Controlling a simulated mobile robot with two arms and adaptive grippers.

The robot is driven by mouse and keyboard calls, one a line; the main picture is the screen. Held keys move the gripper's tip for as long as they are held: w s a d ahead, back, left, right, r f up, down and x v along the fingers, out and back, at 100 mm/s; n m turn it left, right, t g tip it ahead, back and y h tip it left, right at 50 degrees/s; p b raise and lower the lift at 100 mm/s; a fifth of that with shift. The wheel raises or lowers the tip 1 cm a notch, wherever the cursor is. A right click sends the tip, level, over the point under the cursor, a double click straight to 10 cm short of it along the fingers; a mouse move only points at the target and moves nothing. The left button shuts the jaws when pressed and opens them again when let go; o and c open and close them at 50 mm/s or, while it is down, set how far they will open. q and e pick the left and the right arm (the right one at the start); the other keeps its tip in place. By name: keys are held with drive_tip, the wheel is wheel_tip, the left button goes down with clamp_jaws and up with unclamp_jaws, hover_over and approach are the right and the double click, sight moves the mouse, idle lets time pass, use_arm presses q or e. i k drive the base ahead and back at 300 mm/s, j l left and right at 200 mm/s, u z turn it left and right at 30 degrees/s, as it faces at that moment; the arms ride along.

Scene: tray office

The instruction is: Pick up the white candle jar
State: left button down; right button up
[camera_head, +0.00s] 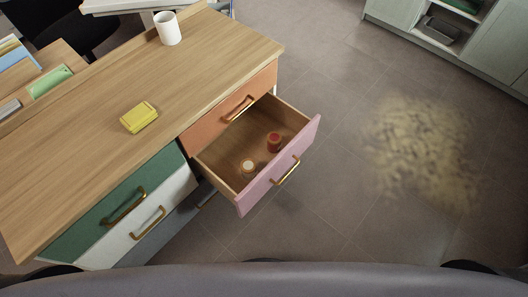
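A plain white cylinder (167,28), which looks like a jar or cup, stands upright near the far end of the wooden desktop. Inside the open pink-fronted drawer (279,172) stands a small jar with a white top (248,166). I cannot tell for sure which of these two is the candle jar. A red jar (274,142) stands in the same drawer, apart from the small jar and further back to the right. Neither of my grippers shows in the head view.
A yellow box (139,117) lies on the desktop (85,165). The drawer sticks out from the desk into the floor space. Trays with papers and a green item (50,82) are at the left. A pale cabinet (480,45) stands back right.

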sight(249, 166)
drive_tip(key=l+u, duration=0.45)
drive_tip(key=l, duration=1.35)
drive_tip(key=i+l, duration=0.05)
